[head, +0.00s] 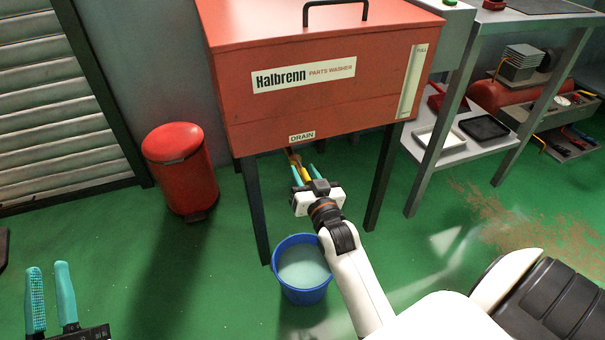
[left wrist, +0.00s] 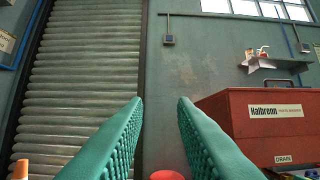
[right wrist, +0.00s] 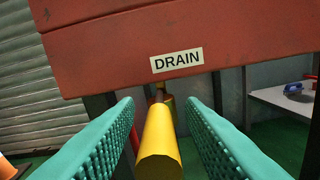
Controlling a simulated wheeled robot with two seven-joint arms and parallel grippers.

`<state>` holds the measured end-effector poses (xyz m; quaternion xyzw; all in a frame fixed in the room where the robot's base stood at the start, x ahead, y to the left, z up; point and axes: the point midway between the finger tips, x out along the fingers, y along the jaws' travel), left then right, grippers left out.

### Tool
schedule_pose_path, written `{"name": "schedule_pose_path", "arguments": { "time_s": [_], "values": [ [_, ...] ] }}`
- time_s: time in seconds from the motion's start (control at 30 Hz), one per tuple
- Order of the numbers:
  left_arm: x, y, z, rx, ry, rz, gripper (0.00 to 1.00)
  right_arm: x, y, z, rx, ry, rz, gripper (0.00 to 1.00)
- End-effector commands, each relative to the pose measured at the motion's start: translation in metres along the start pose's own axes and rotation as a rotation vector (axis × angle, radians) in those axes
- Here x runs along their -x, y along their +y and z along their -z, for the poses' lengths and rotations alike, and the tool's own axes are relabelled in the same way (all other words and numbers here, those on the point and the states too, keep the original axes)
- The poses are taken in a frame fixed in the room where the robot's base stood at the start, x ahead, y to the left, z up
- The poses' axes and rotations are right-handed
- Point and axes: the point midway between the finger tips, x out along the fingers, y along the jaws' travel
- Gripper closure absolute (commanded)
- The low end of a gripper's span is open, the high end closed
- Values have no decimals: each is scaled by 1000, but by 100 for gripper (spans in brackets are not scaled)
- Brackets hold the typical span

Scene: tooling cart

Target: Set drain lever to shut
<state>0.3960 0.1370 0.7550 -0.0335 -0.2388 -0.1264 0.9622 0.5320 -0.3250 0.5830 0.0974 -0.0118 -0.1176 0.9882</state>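The drain lever (right wrist: 160,148) is a yellow rounded handle under the red parts washer (head: 232,95), below the DRAIN label (head: 302,137). In the right wrist view it points toward the camera, between the fingers of my right gripper (right wrist: 165,125). That gripper is open, with a gap on both sides of the lever. In the head view my right gripper (head: 308,174) is under the washer, and the yellow lever shows between its teal fingers. The valve behind the lever is mostly hidden. My left gripper (head: 50,298) is open and empty at the lower left, away from the washer.
A blue bucket (head: 303,294) of cloudy liquid stands on the floor below my right gripper. A red bin (head: 180,170) stands left of the washer. Dark washer legs (head: 254,210) flank the drain area. A grey bench (head: 456,95) with trays stands at right.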

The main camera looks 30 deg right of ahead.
Motion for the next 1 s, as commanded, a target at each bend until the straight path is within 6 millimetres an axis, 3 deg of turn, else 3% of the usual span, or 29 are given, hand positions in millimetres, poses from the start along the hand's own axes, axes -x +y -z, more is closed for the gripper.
{"name": "schedule_pose_path", "arguments": {
  "time_s": [0.2,0.47,0.7,1.0],
  "values": [
    [1,-2,-12,3,-84,3,76,-14,0,0,0,0,1,64],
    [1,-2,-14,4,-90,4,76,-14,0,0,0,1,1,64],
    [1,-2,-13,3,-88,4,76,-14,0,0,0,1,0,100],
    [0,-2,-13,3,-83,4,76,-14,0,-1,1,2,-2,100]
  ]
}}
